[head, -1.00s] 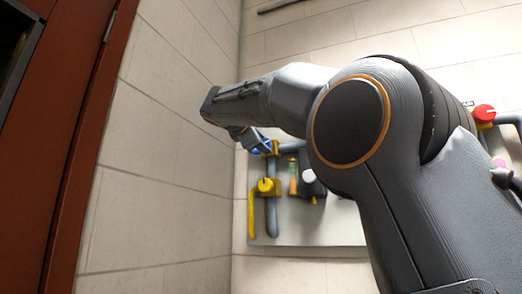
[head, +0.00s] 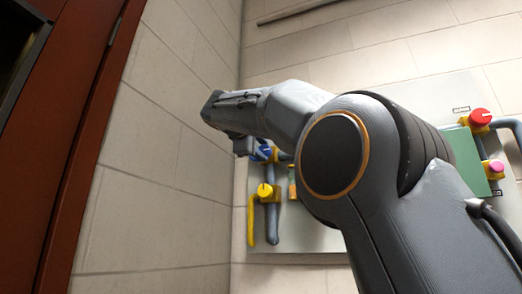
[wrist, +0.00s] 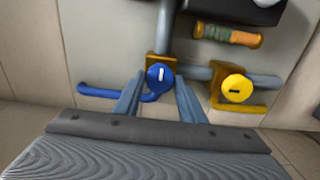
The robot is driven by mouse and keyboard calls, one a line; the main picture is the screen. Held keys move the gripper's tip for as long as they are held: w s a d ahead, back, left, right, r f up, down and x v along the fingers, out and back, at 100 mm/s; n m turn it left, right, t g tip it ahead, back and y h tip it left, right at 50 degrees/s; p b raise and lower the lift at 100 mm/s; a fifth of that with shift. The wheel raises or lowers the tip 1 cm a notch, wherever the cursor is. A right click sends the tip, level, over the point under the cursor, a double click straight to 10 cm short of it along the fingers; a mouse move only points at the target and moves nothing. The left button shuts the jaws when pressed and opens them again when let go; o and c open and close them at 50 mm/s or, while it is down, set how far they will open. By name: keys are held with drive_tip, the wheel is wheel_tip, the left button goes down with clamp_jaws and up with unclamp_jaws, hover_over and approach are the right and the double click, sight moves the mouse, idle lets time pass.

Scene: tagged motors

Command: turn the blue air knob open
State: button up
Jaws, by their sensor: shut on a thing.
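The blue air knob (wrist: 160,75) is round with a white mark and sits on a yellow-brown valve body on a grey pipe, in the upper middle of the wrist view. My gripper (wrist: 159,82) has one finger on each side of it and is shut on it. In the head view the blue knob (head: 264,153) shows only partly, at the tip of my gripper (head: 253,149), close to the corner of the walls.
A yellow knob (wrist: 236,88) on a yellow valve is just right of the blue one. An orange-and-green cylinder (wrist: 228,35) lies above it. A blue pipe (wrist: 100,90) runs left. Red (head: 480,117) and pink (head: 495,166) knobs are far right in the head view.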

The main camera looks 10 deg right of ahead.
drive_tip(key=o, duration=1)
drive_tip(key=shift+o, duration=0.2)
drive_tip(key=b+v, duration=0.2)
drive_tip(key=v, duration=0.5)
drive_tip(key=shift+s+a, duration=0.25)
drive_tip(key=shift+s, duration=0.05)
